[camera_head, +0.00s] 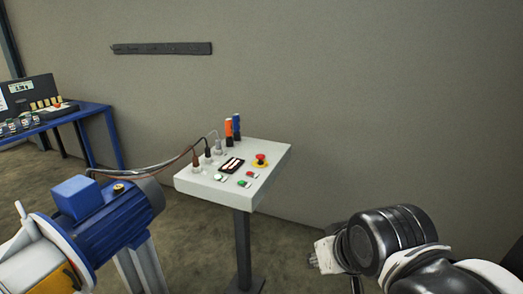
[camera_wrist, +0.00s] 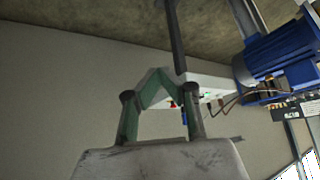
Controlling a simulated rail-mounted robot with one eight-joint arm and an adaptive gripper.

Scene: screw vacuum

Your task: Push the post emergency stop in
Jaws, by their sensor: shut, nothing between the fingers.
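The control post is a light grey box (camera_head: 213,188) on a dark pedestal (camera_head: 243,240). Its emergency stop (camera_head: 260,160) is a red mushroom button on a yellow base, near the right back of the sloped top. My gripper (camera_head: 326,256) is at the lower right of the head view, to the right of the post and apart from it. In the wrist view my gripper (camera_wrist: 158,74) is shut and empty. That view is upside down, with part of the grey box behind the fingers. A small red spot there may be the emergency stop; I cannot tell.
Green and red buttons (camera_head: 241,184), plugs with cables and an orange and blue stack (camera_head: 232,127) share the panel. A blue motor (camera_head: 110,218) stands to its left. A blue table (camera_head: 92,108) is at far left. A dark strip (camera_head: 162,48) hangs on the wall.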

